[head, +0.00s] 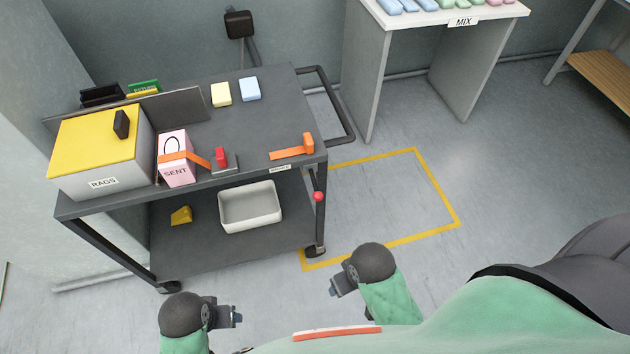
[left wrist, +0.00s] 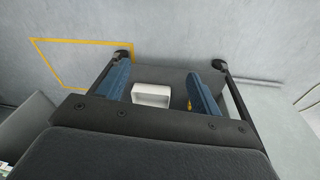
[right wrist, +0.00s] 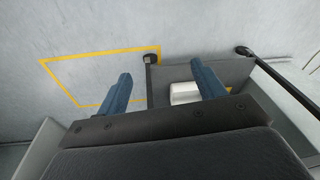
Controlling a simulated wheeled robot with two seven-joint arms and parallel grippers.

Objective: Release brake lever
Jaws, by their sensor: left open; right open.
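The brake lever is a dark rod with a red knob (head: 318,196) at the right front leg of the grey cart (head: 250,120), below the small white label (head: 281,168) on the cart's front edge. My right gripper (head: 334,288) is open and empty, in front of the cart and apart from the knob. My left gripper (head: 238,316) is open and empty, in front of the cart's left part. Both grippers' blue fingers stand apart in the left wrist view (left wrist: 157,72) and the right wrist view (right wrist: 160,72). The knob cannot be made out in either wrist view.
On the cart stand a yellow-lidded RAGS box (head: 100,150), a pink SENT box (head: 174,160) and an orange-handled tool (head: 292,150). A white bin (head: 250,207) and yellow wedge (head: 181,215) sit on its lower shelf. A yellow floor outline (head: 440,190) encloses clear floor.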

